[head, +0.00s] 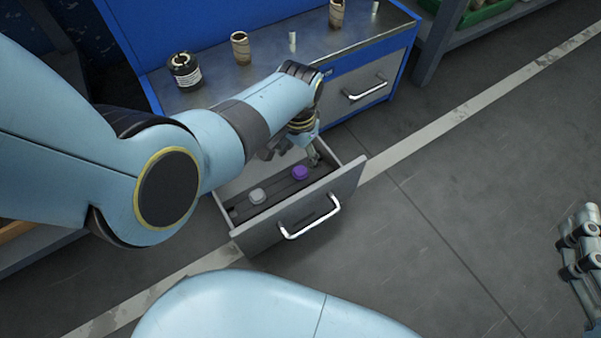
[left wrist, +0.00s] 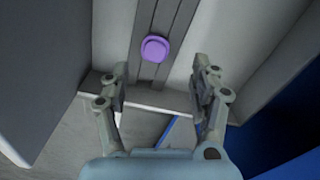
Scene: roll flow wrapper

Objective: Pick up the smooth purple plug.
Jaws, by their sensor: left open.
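The smooth purple plug (head: 300,172) lies in the open drawer (head: 350,184), on a dark grooved strip along its floor. In the left wrist view the purple plug (left wrist: 155,48) is round and lies beyond the fingertips, roughly midway between them sideways. My left gripper (left wrist: 162,85) is open and empty, with a finger on each side of the view. In the head view my left gripper (head: 292,152) reaches over the drawer's back part, partly hidden by its own wrist. My right gripper (head: 577,250) shows at the right edge, away from the drawer.
A grey-white plug (head: 257,196) sits in the same drawer, left of the purple one. The drawer walls stand close around the left gripper. Spools and small cylinders, including a brown roll (head: 240,47), stand on the blue cabinet's top (head: 215,75).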

